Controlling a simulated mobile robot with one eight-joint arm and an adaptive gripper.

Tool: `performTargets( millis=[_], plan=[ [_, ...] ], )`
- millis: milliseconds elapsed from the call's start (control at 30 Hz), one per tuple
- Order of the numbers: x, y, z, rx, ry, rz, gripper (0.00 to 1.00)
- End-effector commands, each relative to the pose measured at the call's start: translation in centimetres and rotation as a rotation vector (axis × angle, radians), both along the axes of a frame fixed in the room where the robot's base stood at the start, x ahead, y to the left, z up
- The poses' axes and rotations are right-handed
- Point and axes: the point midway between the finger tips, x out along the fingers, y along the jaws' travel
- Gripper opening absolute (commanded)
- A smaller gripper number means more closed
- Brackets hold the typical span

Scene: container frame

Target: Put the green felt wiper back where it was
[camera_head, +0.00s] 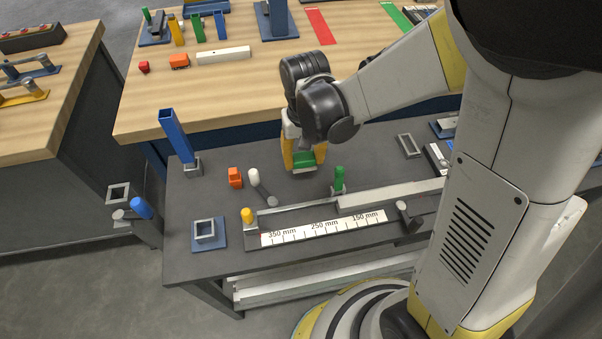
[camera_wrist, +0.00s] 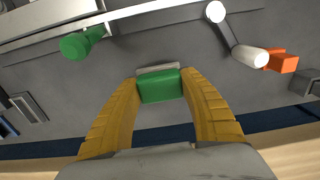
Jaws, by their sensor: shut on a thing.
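The green felt wiper, a small green block (camera_wrist: 161,87) with a pale grey strip along one edge, sits between the yellow fingers of my gripper (camera_wrist: 159,76). In the head view the wiper (camera_head: 304,163) shows low between the fingers of my gripper (camera_head: 305,154), above the dark bench, behind the ruler fixture. My gripper points down and is shut on the wiper. I cannot tell whether the wiper touches the bench top. No marked resting place for it can be made out.
A green-handled part (camera_head: 339,179) stands just right and in front of the wiper. A white-tipped lever (camera_head: 259,185) and an orange block (camera_head: 235,177) lie to the left. The ruler fixture (camera_head: 325,225) runs along the front. A tall blue post (camera_head: 176,137) stands at the bench's left.

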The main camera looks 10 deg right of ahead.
Motion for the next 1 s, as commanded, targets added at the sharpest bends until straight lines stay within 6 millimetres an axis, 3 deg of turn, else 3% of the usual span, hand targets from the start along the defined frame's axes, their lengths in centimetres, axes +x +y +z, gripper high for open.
performTargets(
  millis=[167, 400, 767, 800, 833, 867, 1000],
  plan=[
    [-0.2, 0.7, -1.0, 0.000, 0.000, 0.000, 0.11],
    [-0.2, 0.6, -4.5, 0.000, 0.000, 0.000, 0.11],
    [-0.3, 0.6, -4.8, 0.000, 0.000, 0.000, 0.11],
    [-0.2, 0.6, -4.7, 0.000, 0.000, 0.000, 0.54],
    [-0.2, 0.6, -4.7, 0.000, 0.000, 0.000, 0.64],
    [-0.2, 0.6, -4.7, 0.000, 0.000, 0.000, 0.69],
    [-0.2, 0.6, -4.7, 0.000, 0.000, 0.000, 0.69]
  ],
)
